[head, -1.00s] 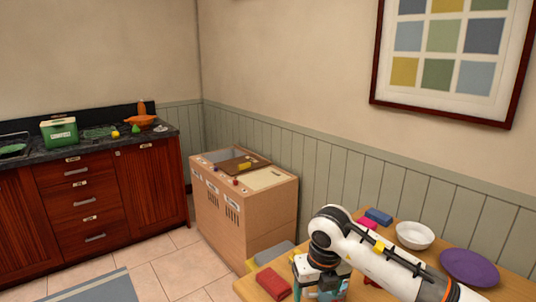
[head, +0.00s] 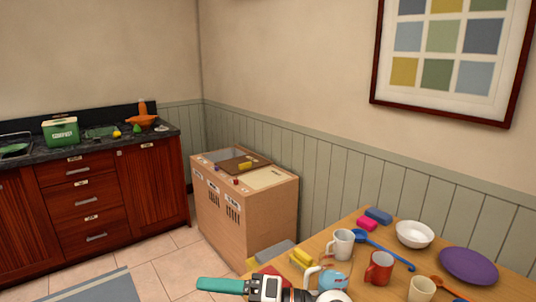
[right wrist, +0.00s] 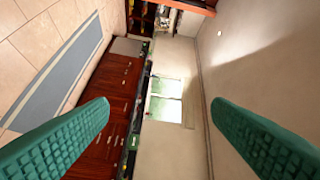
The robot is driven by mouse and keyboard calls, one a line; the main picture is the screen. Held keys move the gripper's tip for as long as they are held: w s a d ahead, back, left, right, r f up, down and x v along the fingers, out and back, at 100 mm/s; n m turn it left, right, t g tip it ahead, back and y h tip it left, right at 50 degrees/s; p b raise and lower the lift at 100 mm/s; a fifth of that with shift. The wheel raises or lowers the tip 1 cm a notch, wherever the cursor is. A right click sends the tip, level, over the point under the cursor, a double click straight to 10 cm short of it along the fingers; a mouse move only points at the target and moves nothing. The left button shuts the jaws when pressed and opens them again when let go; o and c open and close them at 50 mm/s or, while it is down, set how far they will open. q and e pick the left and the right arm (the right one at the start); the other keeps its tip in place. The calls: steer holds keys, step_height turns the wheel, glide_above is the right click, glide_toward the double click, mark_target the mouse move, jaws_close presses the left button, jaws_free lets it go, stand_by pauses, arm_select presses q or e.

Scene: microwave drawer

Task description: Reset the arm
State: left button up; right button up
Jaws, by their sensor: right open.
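My right gripper (head: 218,286) is at the bottom edge of the head view, in front of the wooden table (head: 443,286). One green finger shows there, pointing left, and the rest is seen from the side. In the right wrist view the two green fingers of my right gripper (right wrist: 160,118) stand wide apart with nothing between them. Beyond them are the room's walls, floor and red-brown cabinets (right wrist: 105,120). My left gripper is not in view.
The table holds a white mug (head: 342,244), a red mug (head: 379,268), a blue ladle (head: 390,247), a white bowl (head: 414,234) and a purple plate (head: 468,265). A wooden cabinet (head: 255,215) stands behind it. Open floor (head: 165,262) lies to the left.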

steer(key=w+d+r+m+t+h, duration=0.1)
steer(key=w+d+m+t+h, duration=0.25)
steer(key=d+m+t, duration=0.55)
steer(key=w+d+r+m+t+h, duration=0.15)
steer(key=d+m+t+h, duration=0.35)
steer(key=m+t, duration=0.65)
steer(key=s+d+f+m+g+h, duration=0.3)
steer(key=d+f+m+g+h, duration=0.3)
steer(key=d+f+m+h, duration=0.65)
steer(key=s+d+f+m+g+y, duration=0.25)
steer(key=s+f+g, duration=1.05)
steer(key=s+f, duration=0.7)
step_height(320, 180, down, 22)
steer(key=s+f, duration=0.1)
steer(key=s, duration=0.2)
steer(key=s+d+f+g, duration=0.2)
steer(key=s+f, duration=1.3)
steer(key=shift+s+d+n, duration=0.15)
steer(key=shift+d+n, duration=0.2)
steer(key=shift+f, duration=0.1)
